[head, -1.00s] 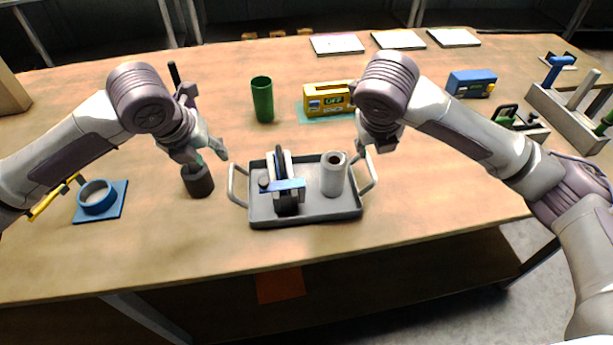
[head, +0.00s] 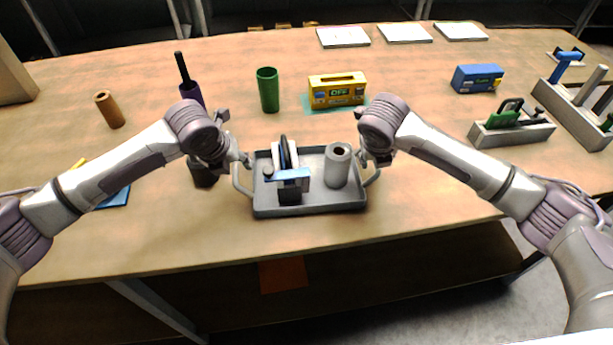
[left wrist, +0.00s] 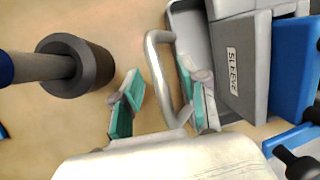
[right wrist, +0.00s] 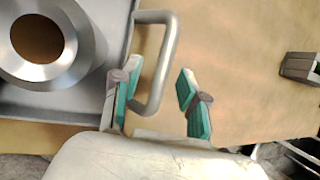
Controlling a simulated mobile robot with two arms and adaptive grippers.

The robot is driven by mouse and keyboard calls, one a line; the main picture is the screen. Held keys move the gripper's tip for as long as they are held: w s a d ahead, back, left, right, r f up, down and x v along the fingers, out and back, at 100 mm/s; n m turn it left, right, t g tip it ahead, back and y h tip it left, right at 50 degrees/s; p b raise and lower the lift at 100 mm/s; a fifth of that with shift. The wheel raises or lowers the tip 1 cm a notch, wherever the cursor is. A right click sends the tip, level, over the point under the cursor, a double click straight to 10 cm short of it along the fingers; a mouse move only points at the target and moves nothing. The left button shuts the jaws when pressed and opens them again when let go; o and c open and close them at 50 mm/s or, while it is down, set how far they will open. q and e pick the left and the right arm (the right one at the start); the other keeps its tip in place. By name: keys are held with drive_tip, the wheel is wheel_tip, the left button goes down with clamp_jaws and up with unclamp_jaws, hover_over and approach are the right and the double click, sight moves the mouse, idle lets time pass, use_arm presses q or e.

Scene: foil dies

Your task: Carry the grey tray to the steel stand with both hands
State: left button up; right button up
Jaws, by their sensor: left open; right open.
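The grey tray (head: 325,207) lies on the wooden table with a raised loop handle at each end. My left gripper (head: 243,160) is open at the tray's left handle. In the left wrist view that handle (left wrist: 158,65) stands between the open fingers (left wrist: 160,100). My right gripper (head: 369,160) is open at the right handle. In the right wrist view that handle (right wrist: 168,55) stands between the fingers (right wrist: 158,98). I cannot make out the steel stand for certain.
Grey racks (head: 512,132) stand at right. The table's front edge is close.

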use_arm(q)
drive_tip(key=shift+w+f, duration=0.2)
drive_tip(key=shift+f, duration=0.35)
use_arm(e)
drive_tip(key=shift+w+f, duration=0.15)
drive_tip(key=shift+f, duration=0.4)
use_arm(q)
clamp_jaws()
use_arm(e)
clamp_jaws()
use_arm(q)
drive_tip(key=shift+w+r, duration=0.1)
drive_tip(key=shift+r, duration=0.1)
use_arm(e)
drive_tip(key=shift+w+r, duration=0.15)
drive_tip(key=shift+r, duration=0.1)
